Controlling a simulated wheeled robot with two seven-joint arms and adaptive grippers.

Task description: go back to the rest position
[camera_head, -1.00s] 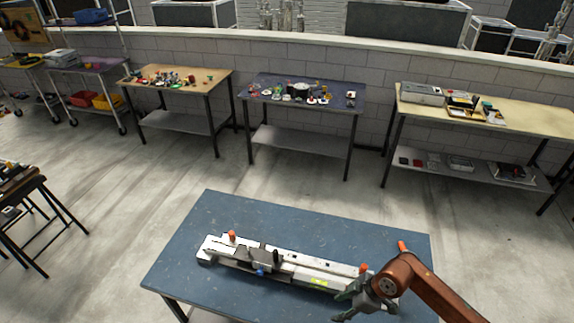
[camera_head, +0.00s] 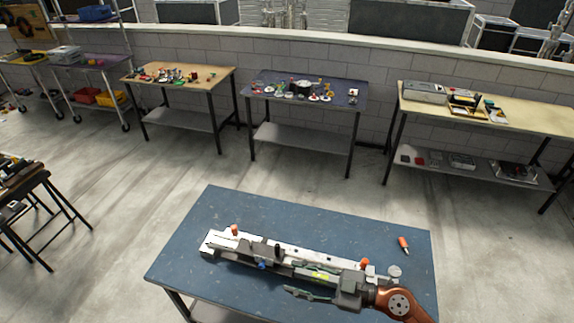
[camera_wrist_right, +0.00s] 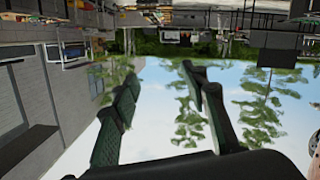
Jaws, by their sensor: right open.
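My right gripper (camera_head: 312,281) is at the front right of the blue table, its arm coming in from the lower right. Its fingers point left, in front of and partly over a long grey and white fixture (camera_head: 222,244) with orange knobs. The gripper is open and empty. In the right wrist view its two dark green fingers (camera_wrist_right: 160,100) stand apart with only background, sky and trees between them. My left gripper is not in view.
The blue table (camera_head: 335,223) has bare room behind the fixture. An orange-handled tool (camera_head: 404,245) lies at its right side. Along the wall stand a wooden table (camera_head: 205,79), a dark table (camera_head: 353,103) with small parts, and a yellow table (camera_head: 540,117). Open floor lies between.

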